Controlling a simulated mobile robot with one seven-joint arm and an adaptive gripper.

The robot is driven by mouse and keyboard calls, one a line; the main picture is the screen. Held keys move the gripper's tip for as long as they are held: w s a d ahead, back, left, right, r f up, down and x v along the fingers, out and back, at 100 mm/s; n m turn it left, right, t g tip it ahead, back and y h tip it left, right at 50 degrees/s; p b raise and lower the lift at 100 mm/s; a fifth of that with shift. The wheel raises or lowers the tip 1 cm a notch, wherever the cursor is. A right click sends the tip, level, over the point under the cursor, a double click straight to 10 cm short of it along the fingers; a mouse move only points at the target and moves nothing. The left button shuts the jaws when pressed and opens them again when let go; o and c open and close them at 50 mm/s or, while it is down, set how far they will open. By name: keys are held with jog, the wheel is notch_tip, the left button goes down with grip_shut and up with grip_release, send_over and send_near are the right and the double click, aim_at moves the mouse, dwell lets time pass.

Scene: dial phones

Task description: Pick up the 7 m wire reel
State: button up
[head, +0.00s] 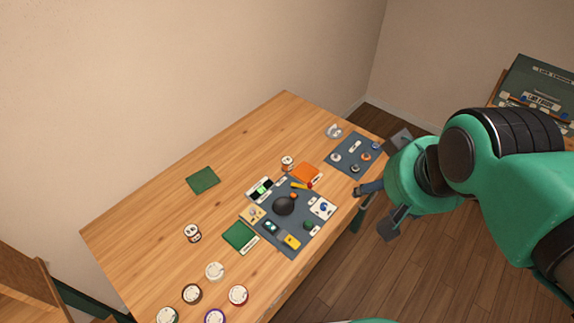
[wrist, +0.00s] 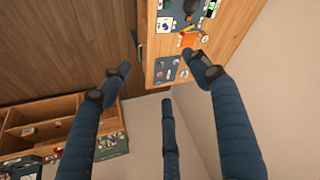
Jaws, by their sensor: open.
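Several small wire reels stand on the wooden table in the head view. A group with white tops and differently coloured rims is at the near left end, among them a white reel (head: 214,271), a dark-rimmed reel (head: 192,294) and a red-rimmed reel (head: 238,295). Another reel (head: 193,233) stands farther left, and one more (head: 288,162) is near the orange square. Their labels are too small to read, so I cannot tell which is 7 m. My gripper (head: 384,188) is open and empty beyond the table's right edge, apart from the reels. Its spread blue fingers (wrist: 160,86) show in the wrist view.
A dark mat (head: 270,238) with phone parts lies mid-table, and a smaller mat (head: 345,165) with small round parts lies at the far right. Green squares (head: 203,180) lie on the table. The left and back tabletop (head: 145,215) is mostly clear. Shelving (wrist: 70,120) shows in the wrist view.

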jog(key=n+g+p, duration=0.2)
jog(key=g+p, duration=0.4)
jog(key=p, duration=0.4)
send_over(287, 160)
notch_tip(287, 160, down, 30)
jog(key=shift+a, duration=0.1)
jog(key=shift+f, duration=4.3)
